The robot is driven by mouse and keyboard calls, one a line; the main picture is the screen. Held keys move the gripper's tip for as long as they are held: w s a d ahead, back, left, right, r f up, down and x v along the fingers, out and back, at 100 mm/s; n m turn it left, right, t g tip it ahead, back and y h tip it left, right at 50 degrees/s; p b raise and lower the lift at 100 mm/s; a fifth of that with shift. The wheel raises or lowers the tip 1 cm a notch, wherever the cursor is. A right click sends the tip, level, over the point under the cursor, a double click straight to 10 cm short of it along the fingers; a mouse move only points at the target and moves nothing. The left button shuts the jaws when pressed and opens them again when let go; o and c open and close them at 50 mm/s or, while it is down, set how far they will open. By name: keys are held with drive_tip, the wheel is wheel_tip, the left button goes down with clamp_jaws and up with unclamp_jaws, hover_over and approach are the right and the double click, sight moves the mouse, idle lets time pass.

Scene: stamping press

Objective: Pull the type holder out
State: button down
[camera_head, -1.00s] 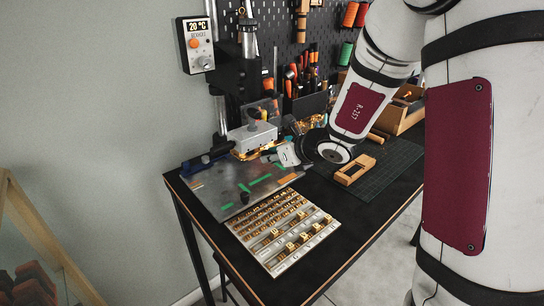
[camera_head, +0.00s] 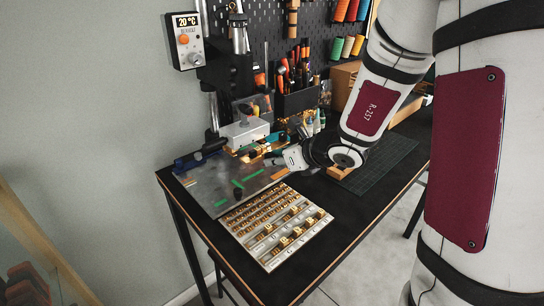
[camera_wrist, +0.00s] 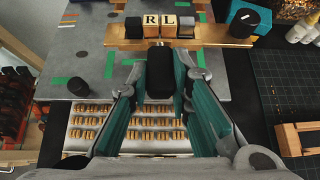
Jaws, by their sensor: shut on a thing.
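The type holder (camera_wrist: 215,42) is a brass bar near the top of the wrist view. It carries two letter blocks, R (camera_wrist: 151,26) and L (camera_wrist: 168,27), between dark and grey end pieces. My gripper (camera_wrist: 163,62) has teal fingers shut on the holder's black handle (camera_wrist: 160,78). In the head view my gripper (camera_head: 279,158) is at the right side of the press, and the brass holder (camera_head: 254,154) shows in front of and beside the white press head (camera_head: 244,133). The hand partly hides the holder; whether it is fully clear of the press I cannot tell.
A tray of brass type (camera_head: 275,225) lies at the table's front. A grey base plate (camera_head: 212,183) with green strips lies left of it. A wooden frame (camera_wrist: 298,140) sits on the green cutting mat (camera_head: 383,168) at right. Tools and small bottles stand behind.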

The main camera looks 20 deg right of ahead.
drive_tip(key=shift+s+d+r, duration=0.1)
drive_tip(key=shift+s+d, duration=0.15)
drive_tip(key=shift+s, duration=0.3)
drive_tip(key=shift+s+d, duration=0.2)
drive_tip(key=shift+s, duration=0.3)
